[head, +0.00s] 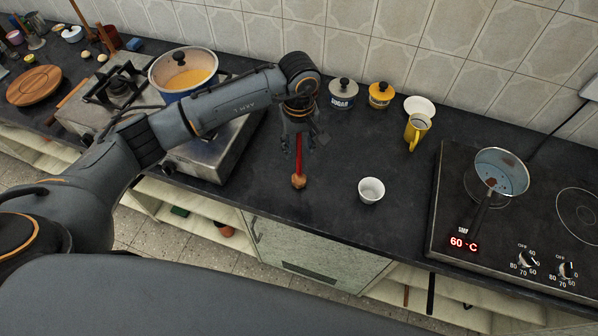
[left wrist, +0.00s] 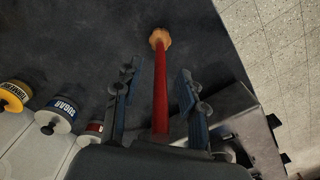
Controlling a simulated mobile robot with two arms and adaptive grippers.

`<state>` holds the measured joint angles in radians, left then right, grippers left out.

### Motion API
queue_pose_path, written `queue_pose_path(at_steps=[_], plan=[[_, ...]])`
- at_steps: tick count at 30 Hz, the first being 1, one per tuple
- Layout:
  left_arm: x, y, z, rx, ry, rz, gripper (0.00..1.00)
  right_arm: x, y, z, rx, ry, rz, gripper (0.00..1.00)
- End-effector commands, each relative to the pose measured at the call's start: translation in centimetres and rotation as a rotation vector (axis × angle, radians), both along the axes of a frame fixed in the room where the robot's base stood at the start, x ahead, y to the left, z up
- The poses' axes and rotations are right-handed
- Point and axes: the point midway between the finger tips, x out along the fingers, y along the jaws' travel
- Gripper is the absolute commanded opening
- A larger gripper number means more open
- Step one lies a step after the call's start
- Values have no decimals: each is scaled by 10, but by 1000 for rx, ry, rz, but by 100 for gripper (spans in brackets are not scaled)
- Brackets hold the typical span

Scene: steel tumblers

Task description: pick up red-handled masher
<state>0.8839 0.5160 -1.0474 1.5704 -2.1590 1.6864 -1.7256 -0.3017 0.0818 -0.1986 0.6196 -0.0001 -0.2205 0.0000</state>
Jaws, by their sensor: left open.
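In the left wrist view the red handle (left wrist: 160,90) runs between the two fingers, with the wooden end (left wrist: 159,38) beyond the fingertips. My left gripper (head: 303,140) is open above the masher, its fingers on either side of the handle with gaps showing. The handle's far end is hidden by the gripper. My right gripper is not in view.
A white cup (head: 371,190) stands to the right on the counter. A blue pot (head: 180,75) sits on the stove at left. A saucepan (head: 500,172) is on the right hob.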

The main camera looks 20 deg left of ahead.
Motion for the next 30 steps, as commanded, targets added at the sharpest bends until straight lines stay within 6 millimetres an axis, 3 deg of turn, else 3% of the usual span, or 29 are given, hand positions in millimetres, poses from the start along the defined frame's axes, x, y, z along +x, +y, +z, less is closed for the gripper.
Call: queue_pose_path(at_steps=[10,16,30], plan=[[0,0,-9,1,-1,-1,39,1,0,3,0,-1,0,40],[0,0,-9,1,-1,-1,0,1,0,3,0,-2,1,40],[1,0,-5,1,-3,-1,0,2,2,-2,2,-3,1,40]])
